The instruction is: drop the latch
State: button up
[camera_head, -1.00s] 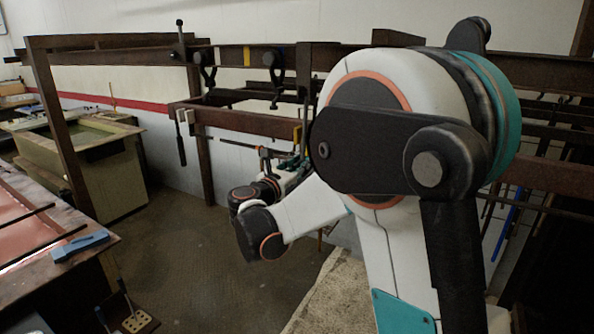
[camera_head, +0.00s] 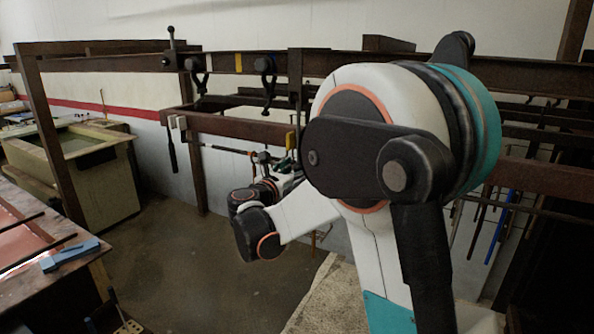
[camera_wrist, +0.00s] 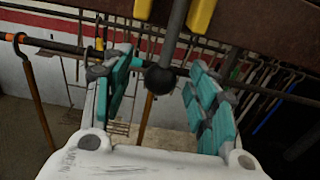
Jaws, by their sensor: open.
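In the wrist view, a dark ball knob (camera_wrist: 160,79) on the end of a grey rod (camera_wrist: 176,38) shows between the two teal-padded fingers of my gripper (camera_wrist: 160,92). The fingers are spread apart and do not visibly touch it. I cannot tell how far the ball is from them in depth, or whether it is the latch's handle. In the head view, my gripper (camera_head: 285,163) is small, below the rail, and partly hidden by my arm. An upright lever with a dark ball (camera_head: 171,32) stands on the rail's left part.
A brown steel rail (camera_head: 225,62) with hanging hooks (camera_head: 266,82) runs across the back. Yellow blocks (camera_wrist: 201,15) show above the fingers. A thin dark bar (camera_wrist: 60,46) crosses behind the gripper. A bench with a blue tool (camera_head: 70,255) is at left. Open floor lies between.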

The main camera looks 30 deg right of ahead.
jog(key=v, duration=0.7)
jog(key=shift+b, duration=0.3)
jog(key=shift+d, duration=0.1)
jog(key=s+a+f+m+g+y+b, duration=0.15)
jog(key=s+f+m+y+b, duration=0.35)
jog(key=s+f+m, duration=0.5)
jog(key=s+a+f+m+g+y+b, duration=0.15)
jog(key=s+f+m+y+b, duration=0.5)
jog(key=s, duration=0.65)
jog(key=s+a+f+m+y+b, duration=0.3)
jog(key=s+a+f+m, duration=0.4)
jog(key=s+f+m, duration=0.1)
jog(key=shift+s+a+f+m, duration=0.35)
jog(key=shift+s+f, duration=0.35)
jog(key=shift+f, duration=0.15)
jog(key=shift+d+g, duration=0.15)
jog(key=shift+g, duration=0.15)
